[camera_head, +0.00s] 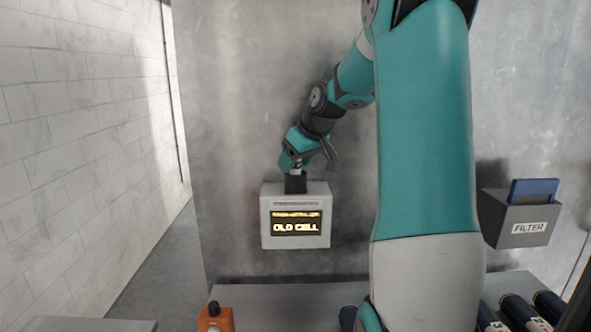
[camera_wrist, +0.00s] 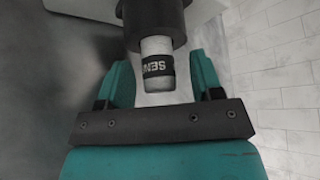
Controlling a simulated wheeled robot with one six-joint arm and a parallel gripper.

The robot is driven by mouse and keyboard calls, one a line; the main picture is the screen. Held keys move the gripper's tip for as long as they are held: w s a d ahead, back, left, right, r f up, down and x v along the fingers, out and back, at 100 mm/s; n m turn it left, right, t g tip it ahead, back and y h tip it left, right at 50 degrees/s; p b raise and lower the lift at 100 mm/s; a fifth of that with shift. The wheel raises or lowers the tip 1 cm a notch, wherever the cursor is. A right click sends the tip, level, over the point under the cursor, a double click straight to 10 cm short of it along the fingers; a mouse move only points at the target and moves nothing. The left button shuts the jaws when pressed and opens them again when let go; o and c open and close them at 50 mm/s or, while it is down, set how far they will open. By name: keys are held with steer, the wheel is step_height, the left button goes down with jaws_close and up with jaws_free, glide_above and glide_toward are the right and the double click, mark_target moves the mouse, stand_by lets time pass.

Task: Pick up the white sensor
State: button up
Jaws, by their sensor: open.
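The white sensor (camera_wrist: 157,62) is a short pale cylinder with a black band and white lettering, partly cut off by the view of the text. Its far end sits in a black round socket (camera_wrist: 150,20). In the head view the black socket (camera_head: 296,184) stands on top of a grey wall box (camera_head: 268,215) whose screen reads "OLD CELL". My gripper (camera_wrist: 161,78) is open, with one teal finger on each side of the sensor and visible gaps between. In the head view my gripper (camera_head: 299,155) is just above the socket, largely hiding the sensor.
A grey box labelled FILTER (camera_head: 520,222) with a blue panel (camera_head: 534,191) is on the wall at right. Below are a shelf (camera_head: 275,293), an orange item with a black knob (camera_head: 215,319) and dark cylinders (camera_head: 521,310). A tiled wall (camera_head: 75,130) stands left.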

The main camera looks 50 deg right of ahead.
steer(key=shift+c, duration=0.3)
steer(key=c, duration=0.9)
steer(key=shift+r, duration=0.2)
